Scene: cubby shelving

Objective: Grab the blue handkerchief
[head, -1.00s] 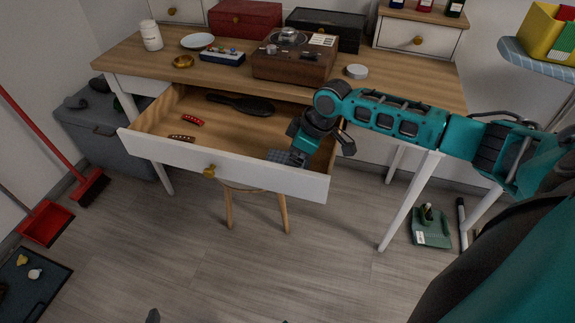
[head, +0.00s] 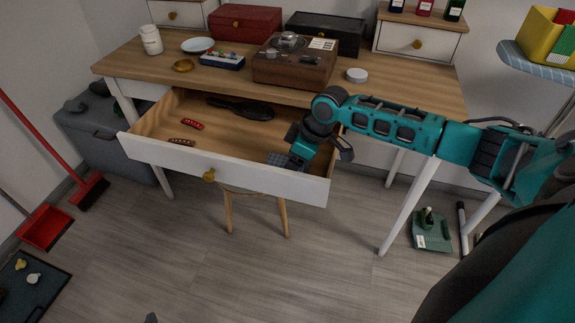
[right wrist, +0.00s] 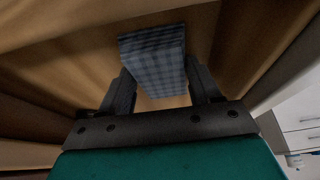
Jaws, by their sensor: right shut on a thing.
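The blue checked handkerchief (right wrist: 153,62) is folded and sits between the fingers of my right gripper (right wrist: 157,88) in the right wrist view. The gripper is shut on it, inside the open drawer. In the head view, my right gripper (head: 290,162) reaches down into the drawer's right front corner, and a small part of the handkerchief (head: 277,159) shows beside it. The white-fronted drawer (head: 245,180) is pulled out from the desk.
The desk top (head: 400,90) carries a brown record player (head: 295,65) and small items. A wooden stool (head: 257,205) stands below the drawer.

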